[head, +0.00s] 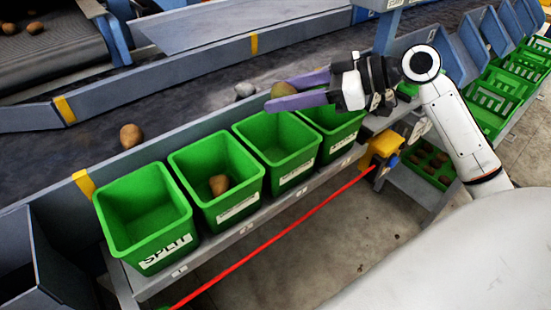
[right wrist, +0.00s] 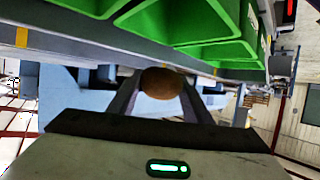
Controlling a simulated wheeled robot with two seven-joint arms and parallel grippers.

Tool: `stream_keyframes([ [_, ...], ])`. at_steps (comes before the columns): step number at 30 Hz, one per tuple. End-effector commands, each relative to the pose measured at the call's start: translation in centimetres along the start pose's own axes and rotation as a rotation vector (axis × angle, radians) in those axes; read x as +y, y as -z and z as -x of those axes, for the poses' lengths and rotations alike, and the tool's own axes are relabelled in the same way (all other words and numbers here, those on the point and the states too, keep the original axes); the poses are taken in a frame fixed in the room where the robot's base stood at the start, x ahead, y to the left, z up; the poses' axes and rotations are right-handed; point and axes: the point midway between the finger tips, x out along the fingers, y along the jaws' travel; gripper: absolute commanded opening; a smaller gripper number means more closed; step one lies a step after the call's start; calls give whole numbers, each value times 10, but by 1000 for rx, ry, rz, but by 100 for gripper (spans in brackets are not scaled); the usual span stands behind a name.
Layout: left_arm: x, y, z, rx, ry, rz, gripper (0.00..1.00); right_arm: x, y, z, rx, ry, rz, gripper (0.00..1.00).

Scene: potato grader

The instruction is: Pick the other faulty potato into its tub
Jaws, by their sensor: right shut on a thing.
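My right gripper (head: 298,93) is shut on a greenish-brown potato (head: 283,90), held above the belt's near edge behind the green tubs. In the right wrist view the potato (right wrist: 160,84) sits between the two fingers, looking dark brown. Four-sided green tubs stand in a row: the front one (head: 145,236) is labelled SPLIT, the second (head: 192,172) holds a brown potato (head: 219,185), the third (head: 275,140) and the fourth (head: 336,137) look empty where they show. The labels on the others are too small to read. My left gripper is not in view.
A brown potato (head: 130,136) and a grey lump (head: 244,89) lie on the dark belt (head: 190,98). A blue-grey rail runs between belt and tubs. A red line (head: 275,235) and a yellow box (head: 383,146) are along the tub shelf's front. Green crates stand at right.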

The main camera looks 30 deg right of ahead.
Motion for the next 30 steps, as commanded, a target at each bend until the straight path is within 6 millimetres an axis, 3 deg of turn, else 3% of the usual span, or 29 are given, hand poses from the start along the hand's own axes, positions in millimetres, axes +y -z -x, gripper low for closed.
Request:
stream_keyframes([
  [1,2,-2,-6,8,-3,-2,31,0,-11,-5,1,0,-1,21],
  [5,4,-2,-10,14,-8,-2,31,0,-22,-9,1,-1,0,21],
  [15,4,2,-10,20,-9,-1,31,0,-23,-9,0,-1,1,21],
  [16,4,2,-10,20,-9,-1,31,0,-23,-9,0,-1,1,50],
  [19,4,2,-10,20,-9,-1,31,0,-23,-9,0,-1,1,67],
  [30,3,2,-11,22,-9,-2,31,0,-24,-4,-1,-1,0,67],
])
